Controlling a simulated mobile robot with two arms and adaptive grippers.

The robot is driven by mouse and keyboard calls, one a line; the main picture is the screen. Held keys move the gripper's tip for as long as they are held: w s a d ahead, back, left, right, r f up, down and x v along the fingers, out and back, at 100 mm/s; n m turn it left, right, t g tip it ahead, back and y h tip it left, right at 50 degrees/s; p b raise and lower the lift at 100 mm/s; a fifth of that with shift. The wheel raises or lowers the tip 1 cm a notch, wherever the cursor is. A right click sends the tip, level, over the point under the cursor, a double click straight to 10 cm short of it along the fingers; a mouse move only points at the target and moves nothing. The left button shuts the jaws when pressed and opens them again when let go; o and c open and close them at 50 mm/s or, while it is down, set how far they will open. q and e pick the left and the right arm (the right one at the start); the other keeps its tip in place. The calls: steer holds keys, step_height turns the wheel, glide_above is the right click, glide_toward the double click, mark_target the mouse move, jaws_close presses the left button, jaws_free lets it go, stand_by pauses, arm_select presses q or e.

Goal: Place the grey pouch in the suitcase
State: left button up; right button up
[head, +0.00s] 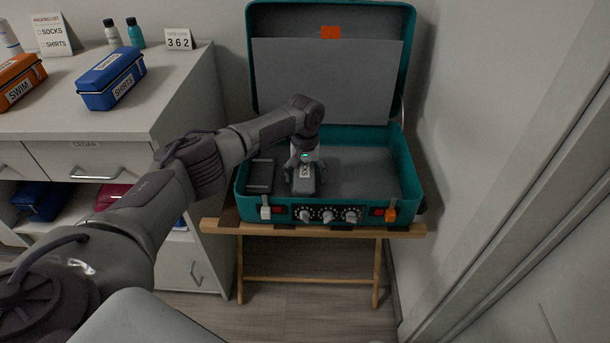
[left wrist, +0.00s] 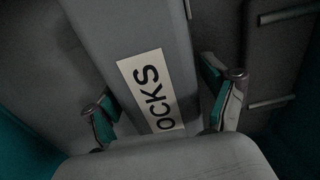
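The grey pouch (head: 304,184) with a white SOCKS label lies inside the teal suitcase (head: 330,217), in the left part of its main floor. In the left wrist view, the pouch (left wrist: 150,45) runs between the fingers of my left gripper (left wrist: 163,108). The fingers are spread, one on each side, with a small gap showing at the right finger. In the head view, my left gripper (head: 304,158) reaches down onto the pouch and hides its far part. The suitcase lid stands open at the back. My right gripper is not in view.
A small dark tray-like compartment (head: 261,176) is left of the pouch. The suitcase floor to the right is clear. The suitcase rests on a wooden stand (head: 314,280). A dresser (head: 110,125) at left holds a blue SHIRTS pouch (head: 111,79) and an orange SWIM pouch (head: 20,79). A wall bounds the right.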

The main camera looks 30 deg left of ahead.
mark_target(305, 167)
arm_select(q)
steer(key=shift+r, duration=0.55)
step_height(305, 167, up, 11)
steer(key=p, duration=0.3)
steer(key=shift+r, duration=0.1)
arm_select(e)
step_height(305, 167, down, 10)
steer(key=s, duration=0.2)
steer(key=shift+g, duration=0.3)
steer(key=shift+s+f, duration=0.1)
